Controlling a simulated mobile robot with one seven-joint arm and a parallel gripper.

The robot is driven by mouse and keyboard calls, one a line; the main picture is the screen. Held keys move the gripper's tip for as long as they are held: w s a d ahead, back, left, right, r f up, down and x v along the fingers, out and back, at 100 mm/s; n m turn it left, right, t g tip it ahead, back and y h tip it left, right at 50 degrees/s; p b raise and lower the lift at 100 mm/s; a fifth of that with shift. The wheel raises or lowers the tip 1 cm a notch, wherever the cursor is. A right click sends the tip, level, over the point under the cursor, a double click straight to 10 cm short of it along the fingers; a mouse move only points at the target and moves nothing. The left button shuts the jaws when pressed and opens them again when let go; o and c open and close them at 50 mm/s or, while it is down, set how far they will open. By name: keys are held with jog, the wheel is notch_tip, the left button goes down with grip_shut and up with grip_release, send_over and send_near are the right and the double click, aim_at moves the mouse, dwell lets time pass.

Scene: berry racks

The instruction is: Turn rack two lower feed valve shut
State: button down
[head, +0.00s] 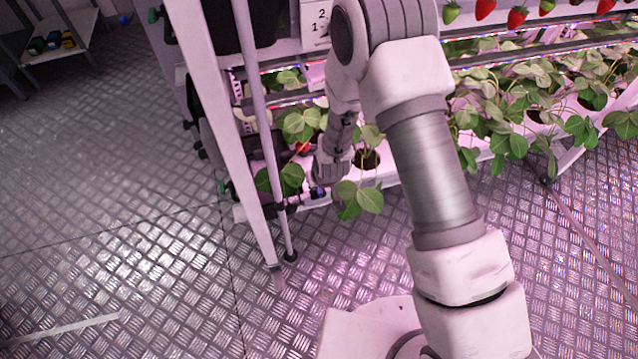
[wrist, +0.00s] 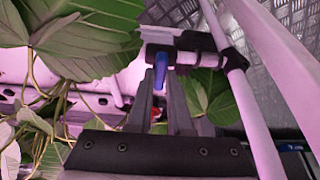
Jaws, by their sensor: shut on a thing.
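The lower feed valve has a blue handle (wrist: 160,70) and a dark body (wrist: 188,50) on a pale pipe at the rack's low end. In the wrist view my gripper (wrist: 160,84) has one dark finger on each side of the blue handle and is shut on it. The handle's lower part is hidden between the fingers. In the head view my gripper (head: 318,184) is low at the rack's left end, and a small bit of blue (head: 318,193) shows beside it. The handle's exact angle is hard to tell.
Strawberry leaves (wrist: 85,45) crowd the left of the wrist view. A white rack post (head: 228,130) and a thinner pipe (head: 265,130) stand left of my gripper. A number sign (head: 318,14) hangs above. Open metal floor (head: 110,190) lies left.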

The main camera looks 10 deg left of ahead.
jog(key=shift+m, duration=0.3)
jog(key=c, duration=0.8)
grip_release()
jog(key=shift+c, duration=0.2)
jog(key=p+v, duration=0.6)
jog(key=v, duration=1.1)
jog(key=shift+r, duration=0.2)
